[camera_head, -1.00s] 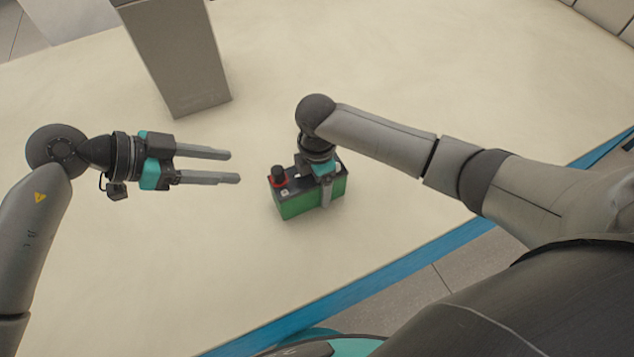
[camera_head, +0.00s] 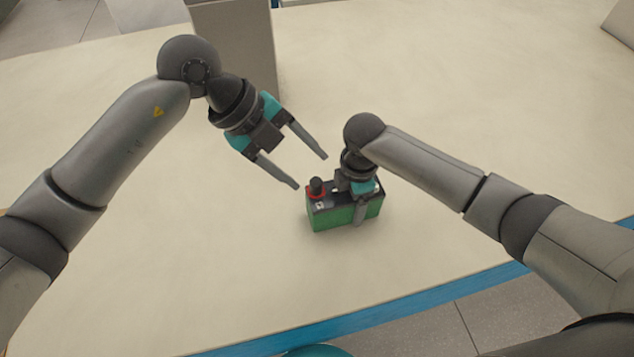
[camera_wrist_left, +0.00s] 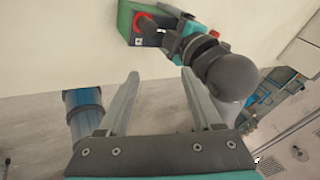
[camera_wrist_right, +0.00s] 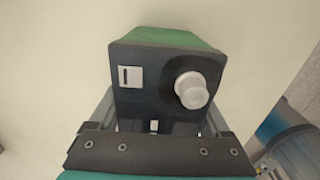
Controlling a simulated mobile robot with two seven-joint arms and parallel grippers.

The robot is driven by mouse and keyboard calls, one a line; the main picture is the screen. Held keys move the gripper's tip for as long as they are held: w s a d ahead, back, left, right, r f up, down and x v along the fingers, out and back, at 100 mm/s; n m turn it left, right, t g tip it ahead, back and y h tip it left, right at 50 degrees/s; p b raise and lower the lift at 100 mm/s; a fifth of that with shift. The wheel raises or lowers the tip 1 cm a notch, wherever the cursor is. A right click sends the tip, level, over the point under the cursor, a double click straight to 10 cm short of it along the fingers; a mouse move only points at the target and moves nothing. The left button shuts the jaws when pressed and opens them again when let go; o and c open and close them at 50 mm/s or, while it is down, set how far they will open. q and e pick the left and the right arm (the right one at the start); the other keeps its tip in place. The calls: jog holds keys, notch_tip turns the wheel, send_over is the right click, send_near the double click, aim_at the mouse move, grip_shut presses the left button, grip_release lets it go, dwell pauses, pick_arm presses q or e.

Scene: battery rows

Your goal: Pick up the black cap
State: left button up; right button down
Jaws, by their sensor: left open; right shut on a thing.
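The black cap (camera_head: 316,184) sits on a red ring at the left end of the top of a green battery with a dark top (camera_head: 333,217). In the left wrist view the cap (camera_wrist_left: 146,26) shows near the top edge with red around it. My left gripper (camera_head: 311,172) is open and empty, just up and left of the cap and apart from it. My right gripper (camera_head: 361,205) is shut on the battery, towards its right end. In the right wrist view the battery top (camera_wrist_right: 150,105) lies between the fingers, with a white post (camera_wrist_right: 191,90) and a minus mark.
The battery is on a pale table (camera_head: 180,270) with a blue front edge (camera_head: 400,303). A grey block (camera_head: 240,45) stands at the back, behind my left wrist. The table around the battery is otherwise clear.

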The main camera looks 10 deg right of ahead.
pick_arm(q)
jog(key=r+m+y, duration=0.1)
jog(key=m+y, duration=0.1)
jog(key=m, duration=0.3)
jog(key=m+t+y, duration=0.2)
jog(key=m+y, duration=0.1)
jog(key=m, duration=0.5)
send_over(316, 181)
jog(key=s+a, duration=0.2)
jog(key=f, duration=0.4)
jog(key=shift+w+d+f, duration=0.2)
jog(key=shift+w+d, duration=0.05)
jog(key=shift+w+d+f, duration=0.2)
jog(key=shift+d+f, duration=0.05)
jog(key=shift+f, duration=0.6)
jog(key=shift+w+d+f, duration=0.2)
jog(key=shift+w+f, duration=0.05)
jog(key=shift+f, duration=0.6)
jog(key=shift+w+d+f, duration=0.2)
jog(key=shift+d+f, duration=0.05)
jog(key=shift+f, duration=0.6)
grip_shut()
